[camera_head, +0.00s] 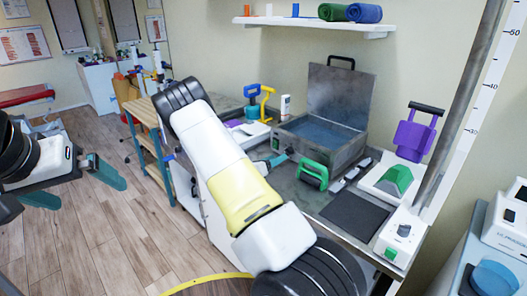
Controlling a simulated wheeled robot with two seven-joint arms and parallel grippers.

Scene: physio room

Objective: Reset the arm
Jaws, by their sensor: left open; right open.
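My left gripper (82,186) is at the left edge, over the wood floor. Its two teal fingers are spread apart with nothing between them. My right arm (238,185), white with a yellow band and black joints, crosses the middle of the view, its upper end bent near the wooden shelf rack. It hides part of the counter. My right gripper (274,160) is mostly hidden behind this arm. A teal piece that looks like one of its fingers shows over the counter, left of a green-handled tool (313,174). I see nothing held in it.
The counter (300,196) carries an open metal basin (319,132) with a raised lid, a purple device (414,136), a dark pad (354,213) and white boxes. A wall shelf (315,22) holds rolled towels. A wooden rack (150,150) stands left. Open floor (110,235) lies at lower left.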

